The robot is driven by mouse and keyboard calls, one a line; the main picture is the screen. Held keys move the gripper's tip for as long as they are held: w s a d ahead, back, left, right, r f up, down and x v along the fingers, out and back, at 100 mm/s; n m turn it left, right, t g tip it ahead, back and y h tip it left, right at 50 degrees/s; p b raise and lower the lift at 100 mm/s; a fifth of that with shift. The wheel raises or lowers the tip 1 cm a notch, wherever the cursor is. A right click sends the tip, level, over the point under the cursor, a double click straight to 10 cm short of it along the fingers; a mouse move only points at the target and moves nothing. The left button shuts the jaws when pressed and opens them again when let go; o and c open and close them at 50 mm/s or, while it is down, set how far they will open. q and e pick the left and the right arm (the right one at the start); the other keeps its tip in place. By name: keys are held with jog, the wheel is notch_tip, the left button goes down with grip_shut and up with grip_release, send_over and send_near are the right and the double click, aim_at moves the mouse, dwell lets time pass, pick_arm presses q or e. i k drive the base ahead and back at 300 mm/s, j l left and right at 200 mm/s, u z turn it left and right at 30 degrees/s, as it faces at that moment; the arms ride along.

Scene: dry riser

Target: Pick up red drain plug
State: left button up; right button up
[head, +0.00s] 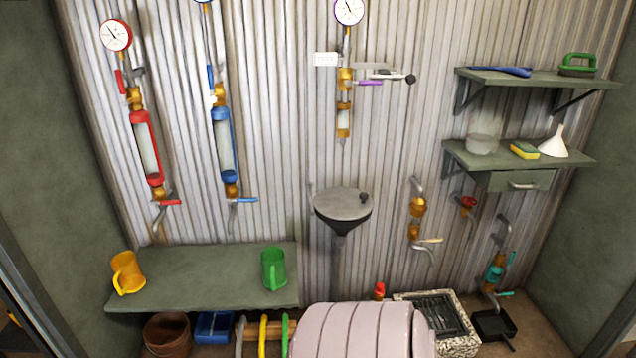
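A small red object (379,290), which looks like the red drain plug, shows low down near the middle, just left of the speckled drain basin. Its lower part is hidden behind a pale ribbed shape at the bottom edge, so I cannot tell what it rests on. The speckled drain basin (460,342) has a dark grate (437,312) inside its rim. Neither of my grippers is in view.
A green bench (200,282) at left bears a yellow mug (127,273) and a green mug (274,268). A brown bucket (166,335) and blue box (213,328) are below. A black pan (493,325) lies right of the basin. Pipes, a round sink (343,204) and shelves line the wall.

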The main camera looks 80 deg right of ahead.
aim_at(380, 290)
jog(key=z, duration=2.05)
